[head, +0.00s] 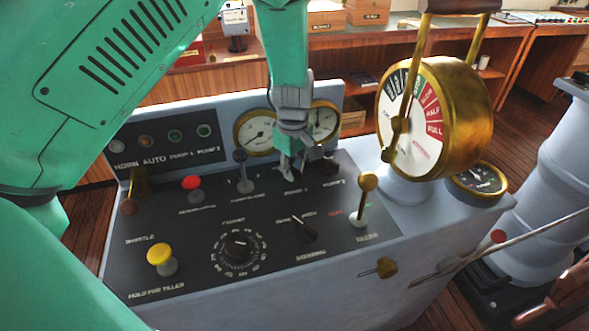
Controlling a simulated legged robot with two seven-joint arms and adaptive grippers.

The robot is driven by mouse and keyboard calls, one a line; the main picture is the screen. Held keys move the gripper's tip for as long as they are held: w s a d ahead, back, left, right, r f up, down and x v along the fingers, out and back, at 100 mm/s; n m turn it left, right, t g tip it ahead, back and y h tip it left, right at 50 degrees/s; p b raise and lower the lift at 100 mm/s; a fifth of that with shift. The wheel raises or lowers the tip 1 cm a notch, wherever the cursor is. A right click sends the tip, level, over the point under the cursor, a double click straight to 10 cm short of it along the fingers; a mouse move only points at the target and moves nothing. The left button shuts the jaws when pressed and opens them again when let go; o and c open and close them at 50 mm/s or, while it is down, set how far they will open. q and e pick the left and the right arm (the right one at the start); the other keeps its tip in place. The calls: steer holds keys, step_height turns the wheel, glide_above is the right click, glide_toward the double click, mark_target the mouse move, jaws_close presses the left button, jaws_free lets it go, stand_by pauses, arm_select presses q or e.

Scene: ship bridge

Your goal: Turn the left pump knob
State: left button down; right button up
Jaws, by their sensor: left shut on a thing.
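My left gripper (290,168) reaches down from the top of the head view to the back of the dark control panel (197,235). Its fingers are closed at the spot above the "Pump 1" label, on the left pump knob, which the fingers mostly hide. I cannot tell which way that knob points. Just to the right, a dark knob (326,164) stands by the second pump label, close to the gripper. My right gripper is not in view.
Red (191,184) and yellow (159,255) buttons, a round dial (238,247) and a brass-topped tiller lever (366,190) share the panel. A brass telegraph (455,115) rises at right.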

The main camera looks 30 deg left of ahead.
arm_select(q)
steer(key=shift+w+a+r, duration=0.2)
steer(key=shift+r+m+p, duration=0.1)
steer(key=shift+m+p, duration=0.75)
steer(key=shift+m, duration=0.05)
steer(key=m+p, duration=0.1)
steer(key=m, duration=0.1)
steer(key=shift+a+m+p, duration=0.1)
steer(key=shift+m+p, duration=0.2)
steer(key=m+p, duration=0.1)
steer(key=m, duration=0.2)
steer(key=shift+s+m+p, duration=0.1)
steer(key=shift+m+p, duration=0.2)
steer(key=shift+m, duration=0.1)
steer(key=shift+a+m+p, duration=0.1)
steer(key=shift+m+p, duration=0.45)
steer(key=shift+m, duration=1.25)
steer(key=c, duration=1.6)
jaws_free()
steer(key=shift+f, duration=0.3)
